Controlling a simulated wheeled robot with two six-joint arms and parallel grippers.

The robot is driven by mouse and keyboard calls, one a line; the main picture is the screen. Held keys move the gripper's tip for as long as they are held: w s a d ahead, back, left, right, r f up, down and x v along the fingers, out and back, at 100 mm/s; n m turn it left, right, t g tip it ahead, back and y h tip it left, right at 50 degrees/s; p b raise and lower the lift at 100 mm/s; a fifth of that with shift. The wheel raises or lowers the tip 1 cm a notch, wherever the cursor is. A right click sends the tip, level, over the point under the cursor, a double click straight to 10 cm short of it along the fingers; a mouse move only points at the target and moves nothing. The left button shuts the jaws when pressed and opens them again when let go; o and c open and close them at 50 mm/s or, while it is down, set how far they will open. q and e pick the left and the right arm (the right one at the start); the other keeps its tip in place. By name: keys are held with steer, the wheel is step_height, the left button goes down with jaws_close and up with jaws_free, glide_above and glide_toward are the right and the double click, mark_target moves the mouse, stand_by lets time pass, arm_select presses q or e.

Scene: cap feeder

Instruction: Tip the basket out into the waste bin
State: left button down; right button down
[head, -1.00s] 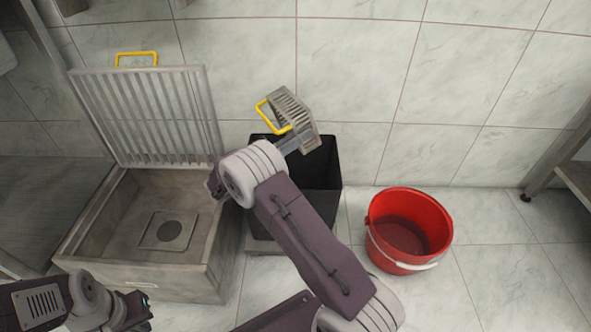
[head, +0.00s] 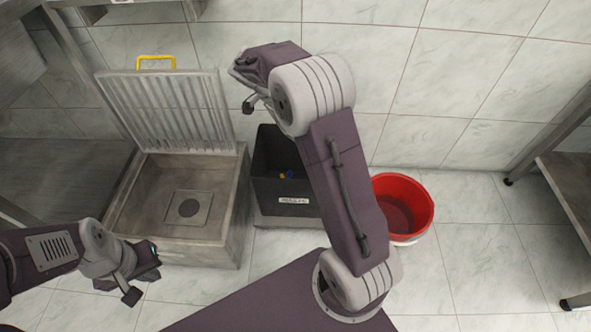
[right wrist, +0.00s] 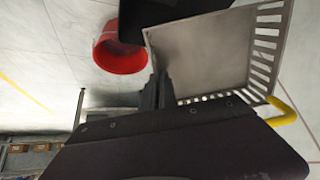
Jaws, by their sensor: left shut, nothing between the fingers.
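The basket, a grey slotted metal tray (right wrist: 205,55) with a yellow handle (right wrist: 283,112), shows in the right wrist view; its visible inside looks bare. The fingers of my right gripper (right wrist: 157,92) are closed on its edge. The black waste bin (head: 290,197) stands below and beside that arm, with small blue and yellow pieces (head: 287,175) inside. Its dark edge shows in the wrist view (right wrist: 165,15). My left gripper (head: 147,277) is shut and empty at lower left.
A metal table (head: 570,185) stands at far right. Floor between bucket and table is clear.

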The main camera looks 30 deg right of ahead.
step_height(320, 180, up, 4)
steer(key=y+p, duration=0.3)
steer(key=p, duration=0.3)
steer(key=y+p, duration=0.3)
steer(key=p, duration=0.4)
steer(key=shift+f+y, duration=0.2)
steer(key=shift+y, duration=0.1)
steer(key=shift+f, duration=0.25)
